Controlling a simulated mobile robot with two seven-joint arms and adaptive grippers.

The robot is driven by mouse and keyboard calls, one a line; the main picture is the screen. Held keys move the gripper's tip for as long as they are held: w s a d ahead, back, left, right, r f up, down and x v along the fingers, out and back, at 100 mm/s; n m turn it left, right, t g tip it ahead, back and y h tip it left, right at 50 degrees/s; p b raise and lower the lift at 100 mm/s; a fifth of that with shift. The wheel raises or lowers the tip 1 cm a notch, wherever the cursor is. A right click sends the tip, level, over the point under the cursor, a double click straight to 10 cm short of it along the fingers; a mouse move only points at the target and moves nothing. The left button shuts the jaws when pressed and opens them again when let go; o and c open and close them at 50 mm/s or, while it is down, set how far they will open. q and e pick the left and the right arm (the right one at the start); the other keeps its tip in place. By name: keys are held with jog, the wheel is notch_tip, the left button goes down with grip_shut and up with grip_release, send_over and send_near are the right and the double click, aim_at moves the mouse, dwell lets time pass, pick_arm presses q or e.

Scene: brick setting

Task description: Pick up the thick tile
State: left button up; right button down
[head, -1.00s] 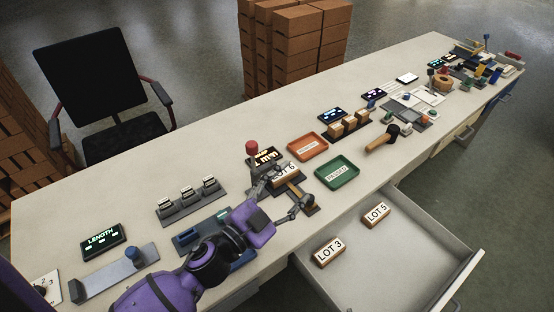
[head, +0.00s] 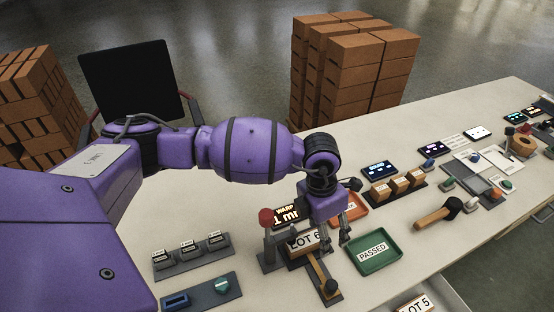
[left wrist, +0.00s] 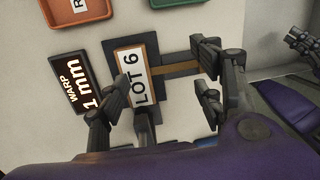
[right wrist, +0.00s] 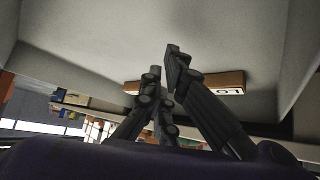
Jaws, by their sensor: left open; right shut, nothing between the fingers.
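The LOT 6 tile (head: 306,240), brown with a white label, sits on the warp gauge (head: 322,272) on the bench. It also shows in the left wrist view (left wrist: 138,78). My left gripper (head: 324,225) is open and low over the gauge, its fingers beside the tile; I cannot tell whether they touch it. In the left wrist view its fingers (left wrist: 160,98) are spread. The LOT 5 tile (head: 415,303) shows at the bottom edge. In the right wrist view my right gripper (right wrist: 164,62) is shut and empty, before a tile with a partly hidden label (right wrist: 205,82).
The warp display (head: 286,216) reads 1 mm. A green PASSED tray (head: 376,268) and an orange tray (head: 376,203) stand right of the gauge. A mallet (head: 440,213) lies farther right. A rack with several small blocks (head: 190,257) stands to the left.

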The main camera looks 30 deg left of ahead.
aim_at(310, 238)
pick_arm(q)
jog(key=w+a+y, duration=0.1)
jog(key=w+a, duration=0.1)
jog(key=a, duration=0.1)
jog(key=shift+a+r+m+y, duration=0.1)
jog(key=shift+m+y, duration=0.3)
jog(key=shift+s+a+f, duration=0.1)
jog(key=shift+s+f, duration=0.1)
jog(key=shift+f, duration=0.65)
jog(key=f, duration=0.5)
jog(key=shift+s+f, duration=0.2)
jog(key=shift+f, duration=0.1)
jog(key=shift+w+r, duration=0.1)
jog(key=c, duration=1.3)
